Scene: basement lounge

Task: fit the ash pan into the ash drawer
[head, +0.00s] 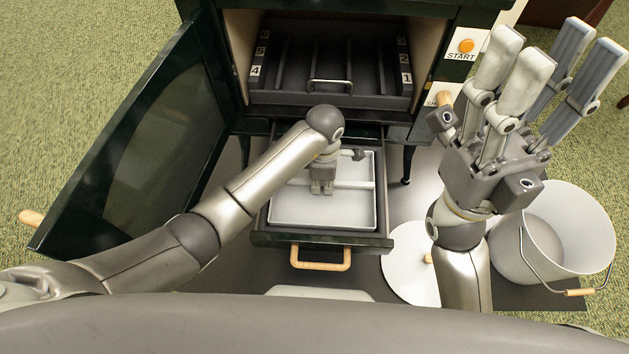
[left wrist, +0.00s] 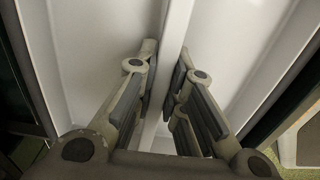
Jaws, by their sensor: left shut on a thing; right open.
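The white ash pan (head: 300,212) is within the walls of the pulled-out dark ash drawer (head: 330,239) in the head view, with its outline roughly in line with the drawer. I cannot tell whether it rests on the drawer floor. My left gripper (head: 322,188) reaches down from above and is shut on the pan's raised middle bar. In the left wrist view, the fingers (left wrist: 168,95) stand on both sides of that white bar (left wrist: 172,50). The arm hides part of the pan's back. My right gripper (head: 545,65) is open, empty and raised, fingers up, at the right.
The stove door (head: 150,150) stands open at the left. A dark rack with numbered slots (head: 330,90) fills the opening above the drawer. A pale bucket (head: 565,235) and a round white lid (head: 405,265) are at the right. A START button (head: 466,46) is on the stove's right side.

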